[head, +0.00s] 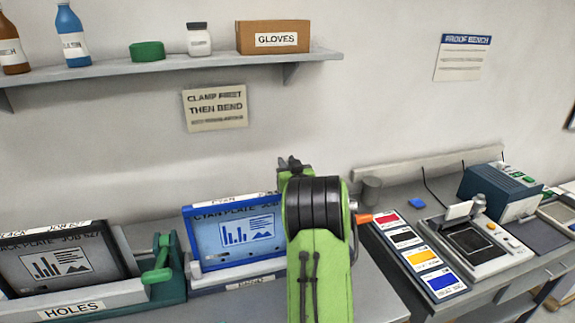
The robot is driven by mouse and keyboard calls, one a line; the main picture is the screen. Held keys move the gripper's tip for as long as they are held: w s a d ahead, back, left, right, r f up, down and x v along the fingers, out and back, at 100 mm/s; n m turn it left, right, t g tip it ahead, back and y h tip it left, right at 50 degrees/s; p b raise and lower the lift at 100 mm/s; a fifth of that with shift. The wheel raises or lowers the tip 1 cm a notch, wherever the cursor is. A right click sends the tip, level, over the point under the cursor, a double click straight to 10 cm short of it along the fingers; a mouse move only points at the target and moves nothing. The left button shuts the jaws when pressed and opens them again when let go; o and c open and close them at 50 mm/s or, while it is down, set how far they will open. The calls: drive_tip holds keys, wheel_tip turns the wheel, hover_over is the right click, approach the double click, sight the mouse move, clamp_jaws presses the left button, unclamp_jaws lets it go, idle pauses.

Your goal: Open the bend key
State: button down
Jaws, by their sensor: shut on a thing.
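A blue-framed plate holder (188,240) stands left of my green arm. It holds a screen-like plate with a bar chart, and its top label reads as a cyan plate job. A lower label (257,282) on its base is partly legible and seems to read BEND. I cannot make out the bend key, which may be behind my arm. A small orange tip (363,218) shows just right of my arm's black joint, and I cannot tell what it belongs to. My gripper's fingers are hidden behind my own arm, so their hold does not show.
A HOLES station (75,308) with a green lever (160,260) stands at the left. A shelf (170,72) is above.

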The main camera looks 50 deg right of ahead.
drive_tip(key=shift+f+m+g+h+b, duration=0.2)
drive_tip(key=shift+m+g+h+b, duration=0.1)
drive_tip(key=shift+m+g+h, duration=0.95)
drive_tip(key=shift+f+m+g+h+b, duration=0.15)
drive_tip(key=shift+m+g+h+b, duration=0.15)
drive_tip(key=shift+h+b, duration=0.5)
drive_tip(key=shift+s+d+m+g+h+b, duration=0.1)
drive_tip(key=shift+m+g+h+b, duration=0.2)
drive_tip(key=shift+b, duration=0.2)
drive_tip(key=shift+s+d+r+m+g, duration=0.1)
drive_tip(key=shift+r+m+g, duration=0.15)
drive_tip(key=shift+m, duration=0.1)
drive_tip(key=c, duration=1)
unclamp_jaws()
drive_tip(key=shift+c, duration=0.2)
